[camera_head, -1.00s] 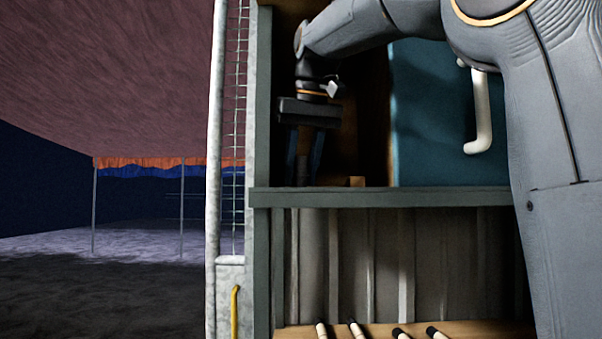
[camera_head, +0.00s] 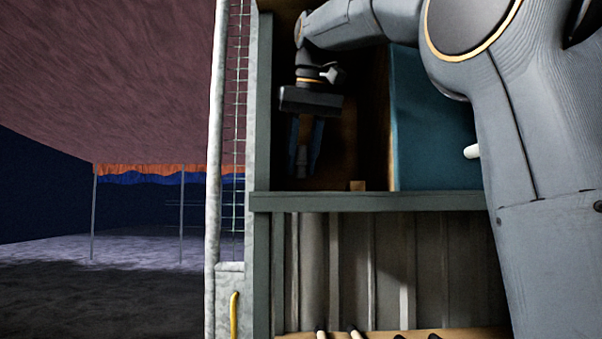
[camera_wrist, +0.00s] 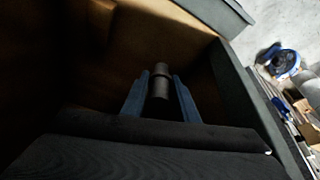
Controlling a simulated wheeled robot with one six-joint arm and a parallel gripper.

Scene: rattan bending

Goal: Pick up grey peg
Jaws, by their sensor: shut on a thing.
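My gripper (camera_head: 304,162) is inside the dark open compartment at the upper left of the cabinet, pointing down. Its two blue fingers are closed around a grey peg (camera_head: 302,155), which shows between them. In the wrist view the grey peg (camera_wrist: 160,80) stands between the blue fingers of my gripper (camera_wrist: 160,85), its round end beyond the fingertips. The peg's lower part and the compartment floor under it are hard to make out in the shadow.
A small wooden block (camera_head: 357,185) sits at the compartment's front edge. A teal panel (camera_head: 430,125) bounds the right side. A grey ledge (camera_head: 370,201) runs along the front. Several dark-and-white pegs (camera_head: 355,332) lie below. A wire mesh fence (camera_head: 237,130) stands at left.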

